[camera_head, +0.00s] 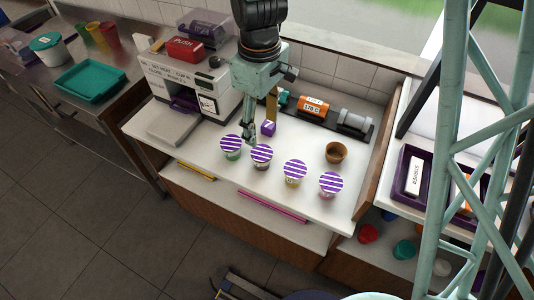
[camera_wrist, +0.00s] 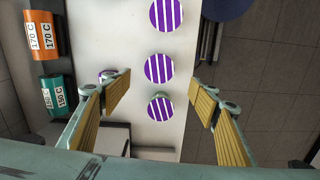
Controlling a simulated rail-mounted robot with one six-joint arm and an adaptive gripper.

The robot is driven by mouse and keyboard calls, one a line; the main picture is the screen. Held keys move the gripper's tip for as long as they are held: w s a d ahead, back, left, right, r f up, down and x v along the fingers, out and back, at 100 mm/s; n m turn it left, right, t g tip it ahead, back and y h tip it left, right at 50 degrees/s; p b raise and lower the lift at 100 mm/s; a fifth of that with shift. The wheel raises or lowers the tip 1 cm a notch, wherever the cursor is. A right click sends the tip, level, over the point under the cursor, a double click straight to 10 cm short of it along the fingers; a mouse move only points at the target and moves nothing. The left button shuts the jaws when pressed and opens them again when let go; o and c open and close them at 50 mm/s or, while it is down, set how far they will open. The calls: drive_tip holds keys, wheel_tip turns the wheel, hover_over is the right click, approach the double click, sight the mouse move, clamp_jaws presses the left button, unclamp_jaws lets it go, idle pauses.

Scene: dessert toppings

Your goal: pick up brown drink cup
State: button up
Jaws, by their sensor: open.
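A row of cups with purple-and-white striped lids stands on the white counter. The brown drink cup (camera_head: 262,163) is second from the left, with a brownish body under its lid. In the wrist view its lid (camera_wrist: 159,68) is the middle one, and its body is hidden. The green-bodied cup (camera_head: 231,154) stands to its left; its lid (camera_wrist: 160,107) shows lower in the wrist view. My gripper (camera_head: 260,130) is open and empty above the left end of the row. Its fingers (camera_wrist: 160,95) spread to either side of the lids in the wrist view.
Yellow (camera_head: 294,179) and pink (camera_head: 330,192) lidded cups stand to the right. An open brown cup (camera_head: 336,153) is behind them. The orange cylinder (camera_head: 314,106) lies along the back; a white machine (camera_head: 190,84) stands left.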

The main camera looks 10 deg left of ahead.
drive_tip(key=shift+f, duration=0.1)
idle(0.3)
hover_over(262, 153)
drive_tip(key=shift+s+f, duration=0.1)
drive_tip(key=shift+f, duration=2.95)
drive_tip(key=shift+f+b, duration=0.3)
drive_tip(key=shift+f, duration=0.85)
drive_tip(key=shift+f, duration=2.55)
drive_tip(key=shift+c, duration=0.7)
drive_tip(key=c, duration=0.8)
